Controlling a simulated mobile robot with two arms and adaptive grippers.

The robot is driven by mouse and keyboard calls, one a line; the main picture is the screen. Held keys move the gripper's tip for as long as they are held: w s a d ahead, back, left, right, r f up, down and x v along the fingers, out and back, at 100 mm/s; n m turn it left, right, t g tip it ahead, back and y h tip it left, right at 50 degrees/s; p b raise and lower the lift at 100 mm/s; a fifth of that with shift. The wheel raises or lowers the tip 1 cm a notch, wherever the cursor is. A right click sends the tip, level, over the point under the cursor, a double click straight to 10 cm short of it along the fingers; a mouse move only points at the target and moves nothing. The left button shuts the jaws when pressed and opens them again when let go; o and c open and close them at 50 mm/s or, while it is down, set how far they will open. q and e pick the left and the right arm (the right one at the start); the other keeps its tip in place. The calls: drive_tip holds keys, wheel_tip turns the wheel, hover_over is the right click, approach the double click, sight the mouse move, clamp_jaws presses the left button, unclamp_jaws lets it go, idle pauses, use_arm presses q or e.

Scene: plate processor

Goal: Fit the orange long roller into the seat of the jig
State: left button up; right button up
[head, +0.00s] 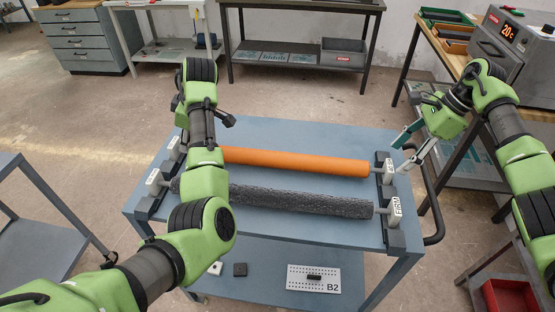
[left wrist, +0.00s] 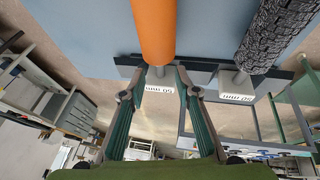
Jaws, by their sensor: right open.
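The orange long roller (head: 295,162) lies across the blue-grey trolley, its ends at dark end supports with white labels. In the left wrist view the orange roller (left wrist: 153,30) comes down from the top. My left gripper (left wrist: 162,74) has its fingertips apart, on either side of the roller's end near a label block; I see no clear contact. In the head view my left arm hides this gripper and the roller's left end. My right gripper (head: 411,148) is open and empty, right of the right supports. I cannot make out a separate jig.
A dark textured roller (head: 300,201) lies parallel in front of the orange one. The trolley (head: 290,130) has free top behind the rollers. A B2 panel (head: 314,279) lies on its lower shelf. An oven (head: 515,55) stands at right.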

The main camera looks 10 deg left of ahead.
sight(389, 164)
use_arm(q)
drive_tip(key=shift+x, duration=2.6)
use_arm(e)
drive_tip(key=shift+x, duration=2.55)
use_arm(q)
drive_tip(key=shift+a, duration=0.1)
drive_tip(key=c, duration=0.8)
use_arm(e)
drive_tip(key=shift+a, duration=0.1)
drive_tip(key=c, duration=0.8)
use_arm(q)
clamp_jaws()
use_arm(e)
clamp_jaws()
use_arm(q)
drive_tip(key=shift+r, duration=0.1)
use_arm(e)
drive_tip(key=shift+w+r, duration=0.1)
drive_tip(key=shift+r, duration=0.05)
